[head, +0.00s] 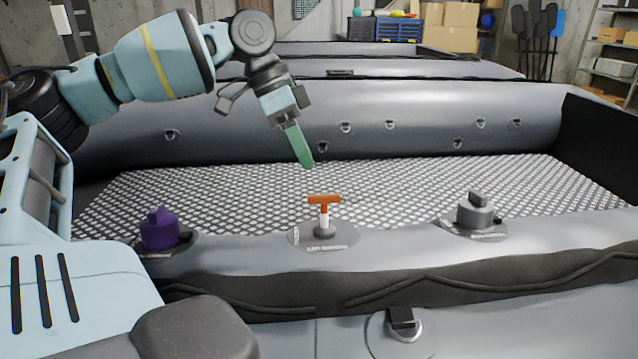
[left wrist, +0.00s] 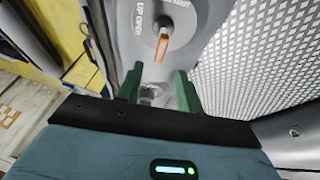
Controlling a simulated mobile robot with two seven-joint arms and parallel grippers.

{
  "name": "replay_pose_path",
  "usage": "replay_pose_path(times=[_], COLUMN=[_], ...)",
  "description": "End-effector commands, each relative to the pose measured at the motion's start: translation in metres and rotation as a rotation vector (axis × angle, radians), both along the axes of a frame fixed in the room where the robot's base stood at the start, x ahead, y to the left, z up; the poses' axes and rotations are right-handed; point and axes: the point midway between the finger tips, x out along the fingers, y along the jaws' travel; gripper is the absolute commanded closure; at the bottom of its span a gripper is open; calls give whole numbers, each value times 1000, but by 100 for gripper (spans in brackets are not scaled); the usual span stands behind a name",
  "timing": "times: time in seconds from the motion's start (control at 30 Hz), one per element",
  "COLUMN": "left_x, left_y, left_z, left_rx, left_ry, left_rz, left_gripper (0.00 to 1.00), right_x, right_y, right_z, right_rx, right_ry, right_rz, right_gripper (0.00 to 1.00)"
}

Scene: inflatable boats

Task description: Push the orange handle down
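The orange handle (head: 324,199) is a T-shaped bar on a short white stem. It stands upright on a round grey valve base (head: 323,235) with white labels, on the near tube of the grey boat. In the left wrist view the orange handle (left wrist: 161,47) shows beyond the fingertips, near printed lettering. My left gripper (head: 303,158) points downward above the handle and a little left of it, with a visible gap between them. In the left wrist view its two green fingers (left wrist: 160,86) are apart with nothing held between them. My right gripper is not in view.
A purple valve cap (head: 159,230) sits on the tube to the left, and a grey valve cap (head: 474,211) to the right. The patterned boat floor (head: 400,185) lies behind the handle. The far tube (head: 430,115) rises beyond it. Space around the handle is clear.

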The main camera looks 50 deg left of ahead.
Motion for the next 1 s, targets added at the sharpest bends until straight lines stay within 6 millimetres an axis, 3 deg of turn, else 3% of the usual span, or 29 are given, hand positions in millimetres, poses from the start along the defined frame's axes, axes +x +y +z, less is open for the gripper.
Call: replay_pose_path(times=[0.5, 0.87, 1.0], left_x=[12, 13, 13], left_y=[-25, -28, -28], left_z=[-61, -66, -66], left_rx=[0, 0, 0], left_ry=[2, 0, 0], left_rz=[0, 0, 0], left_gripper=[64, 64, 78], right_x=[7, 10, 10], right_y=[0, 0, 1], right_z=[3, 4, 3], right_rx=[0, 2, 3], right_ry=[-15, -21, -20], right_rz=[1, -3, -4], right_gripper=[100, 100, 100])
